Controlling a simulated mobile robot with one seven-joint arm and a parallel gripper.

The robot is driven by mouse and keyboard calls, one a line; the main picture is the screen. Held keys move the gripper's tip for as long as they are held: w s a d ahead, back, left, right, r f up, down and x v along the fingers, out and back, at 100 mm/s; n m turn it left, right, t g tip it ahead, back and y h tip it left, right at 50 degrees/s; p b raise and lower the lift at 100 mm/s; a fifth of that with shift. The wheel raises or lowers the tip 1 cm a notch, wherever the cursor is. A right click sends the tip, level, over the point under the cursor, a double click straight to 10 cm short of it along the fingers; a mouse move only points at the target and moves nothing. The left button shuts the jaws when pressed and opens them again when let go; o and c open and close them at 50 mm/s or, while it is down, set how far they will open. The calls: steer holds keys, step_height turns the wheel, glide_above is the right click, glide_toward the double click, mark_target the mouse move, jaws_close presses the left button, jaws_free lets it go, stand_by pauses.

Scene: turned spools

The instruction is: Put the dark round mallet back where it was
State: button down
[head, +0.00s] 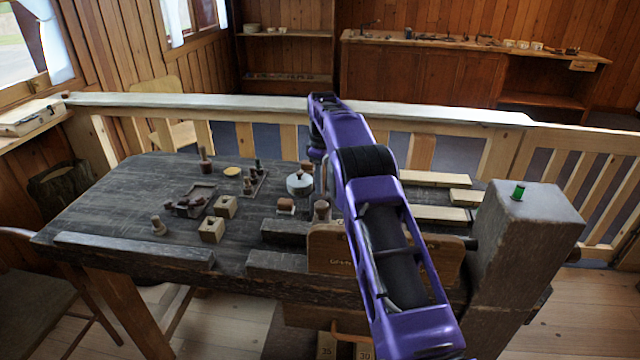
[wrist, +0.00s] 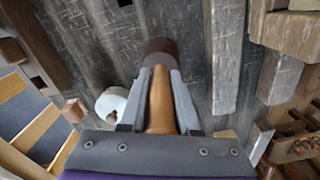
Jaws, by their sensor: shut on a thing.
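The dark round mallet shows in the wrist view, with a dark brown round head (wrist: 159,51) and a lighter tan-brown handle (wrist: 160,105). My gripper (wrist: 159,88) is shut on the handle, with one finger on each side. The mallet head points away from the wrist, over the dark workbench top. I cannot tell whether the head touches the bench. In the head view my purple arm reaches over the bench (head: 110,205) and hides the fingers.
A grey-white lidded pot (head: 299,184) stands near my gripper; it also shows in the wrist view (wrist: 111,104). Pale square blocks (head: 212,230), dark turned pieces and a yellow disc (head: 231,170) stand to the left. A wooden rack (head: 328,243) is at the front edge, a thick post (head: 530,225) at right.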

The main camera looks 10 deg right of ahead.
steer(key=c, duration=0.6)
jaws_free()
steer(key=shift+f, duration=0.15)
